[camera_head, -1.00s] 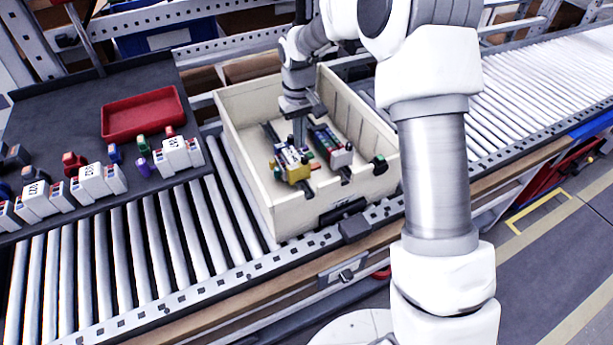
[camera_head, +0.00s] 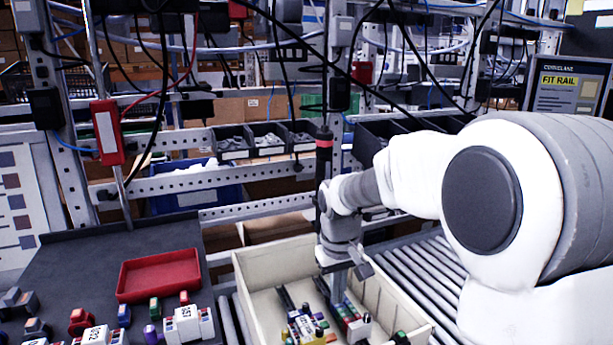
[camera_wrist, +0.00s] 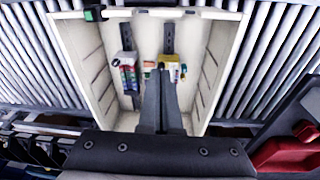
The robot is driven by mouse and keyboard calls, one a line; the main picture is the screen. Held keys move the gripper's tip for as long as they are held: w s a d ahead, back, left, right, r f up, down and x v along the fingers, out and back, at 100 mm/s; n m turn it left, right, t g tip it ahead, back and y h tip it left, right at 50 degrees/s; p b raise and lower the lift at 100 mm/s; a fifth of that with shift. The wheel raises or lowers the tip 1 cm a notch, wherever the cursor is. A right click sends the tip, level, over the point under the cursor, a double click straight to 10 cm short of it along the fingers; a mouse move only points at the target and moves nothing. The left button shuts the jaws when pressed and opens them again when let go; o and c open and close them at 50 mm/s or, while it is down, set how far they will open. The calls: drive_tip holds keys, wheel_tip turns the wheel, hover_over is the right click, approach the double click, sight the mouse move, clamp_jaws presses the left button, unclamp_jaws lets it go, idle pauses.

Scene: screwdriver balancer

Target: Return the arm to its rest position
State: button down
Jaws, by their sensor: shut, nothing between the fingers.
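My arm reaches in from the right in the head view. My gripper (camera_head: 338,290) points down over the cream bin, with its fingers closed and empty. In the wrist view the fingers (camera_wrist: 162,82) show as one dark closed wedge over the bin (camera_wrist: 80,50). Inside the bin lie two rails with coloured modules, one group yellow and white (camera_head: 306,326), the other with a red and white end (camera_head: 357,328). Both groups also show beyond the fingers in the wrist view. I cannot tell the exact height of the fingertips above the modules.
A dark shelf (camera_head: 70,265) on the left holds a red tray (camera_head: 158,276) and several small terminal modules. A red controller (camera_head: 107,132), cables and a perforated frame stand behind the bin. Rollers (camera_head: 425,275) run right of the bin.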

drive_tip(key=s+d+r+m+t, duration=0.2)
drive_tip(key=s+d+r, duration=0.3)
drive_tip(key=s+r, duration=0.55)
drive_tip(key=s+d+f+m+t, duration=0.1)
drive_tip(key=s+d+t, duration=0.1)
drive_tip(key=s, duration=1.1)
drive_tip(key=shift+s+d+f+m, duration=0.15)
drive_tip(key=shift+s+d+m, duration=0.05)
drive_tip(key=shift+d+m, duration=0.15)
